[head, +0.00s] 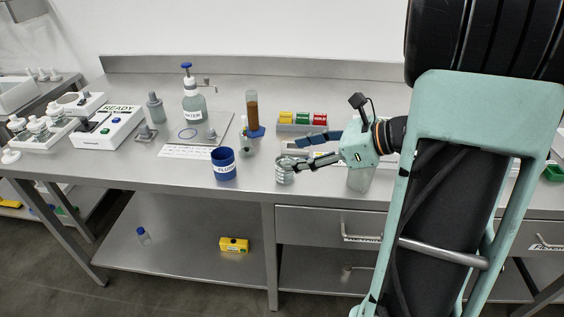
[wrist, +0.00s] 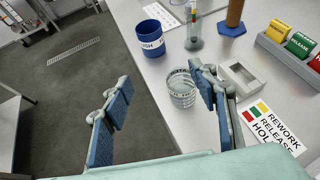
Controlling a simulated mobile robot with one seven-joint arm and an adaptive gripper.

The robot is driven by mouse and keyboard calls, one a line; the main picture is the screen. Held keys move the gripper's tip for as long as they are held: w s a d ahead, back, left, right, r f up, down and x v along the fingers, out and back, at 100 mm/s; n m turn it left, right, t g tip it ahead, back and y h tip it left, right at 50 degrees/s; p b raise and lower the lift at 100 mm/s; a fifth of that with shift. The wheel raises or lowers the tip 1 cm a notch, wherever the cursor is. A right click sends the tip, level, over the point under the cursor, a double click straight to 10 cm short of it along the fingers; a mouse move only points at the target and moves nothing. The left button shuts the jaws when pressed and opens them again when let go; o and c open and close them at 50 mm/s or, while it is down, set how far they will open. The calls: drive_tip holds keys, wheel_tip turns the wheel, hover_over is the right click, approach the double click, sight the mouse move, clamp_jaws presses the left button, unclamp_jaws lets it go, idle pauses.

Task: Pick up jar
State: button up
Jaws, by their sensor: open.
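A clear, ridged glass jar (head: 284,173) stands upright near the table's front edge. In the wrist view the jar (wrist: 181,90) appears between my two fingers, much closer to the right one, which overlaps its right edge. My gripper (head: 301,150) is open and empty, with blue pads, and reaches in from the right at the jar. In the wrist view my gripper (wrist: 158,75) has its left finger over the floor past the table edge. I cannot tell whether the right finger touches the jar.
A blue cup labelled FLUSH (head: 223,164) stands left of the jar. A bottle (head: 245,141) and a brown-filled cylinder on a blue base (head: 252,112) stand behind. A small grey tray (wrist: 243,76) and a REWORK/RELEASE/HOLD card (wrist: 267,126) lie to the right.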

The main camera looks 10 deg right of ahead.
drive_tip(key=d+f, duration=0.1)
drive_tip(key=f, duration=0.1)
drive_tip(key=d+f+m+t+b, duration=0.1)
drive_tip(key=f, duration=0.1)
drive_tip(key=f+m+b, duration=0.1)
drive_tip(key=f, duration=0.1)
drive_tip(key=shift+w+d+f+t, duration=0.2)
drive_tip(key=shift+d+f+t, duration=0.1)
drive_tip(key=shift+d+t, duration=0.1)
drive_tip(key=shift+w+a+f, duration=0.15)
drive_tip(key=shift+a+f, duration=0.05)
drive_tip(key=x, duration=0.7)
drive_tip(key=c, duration=1.4)
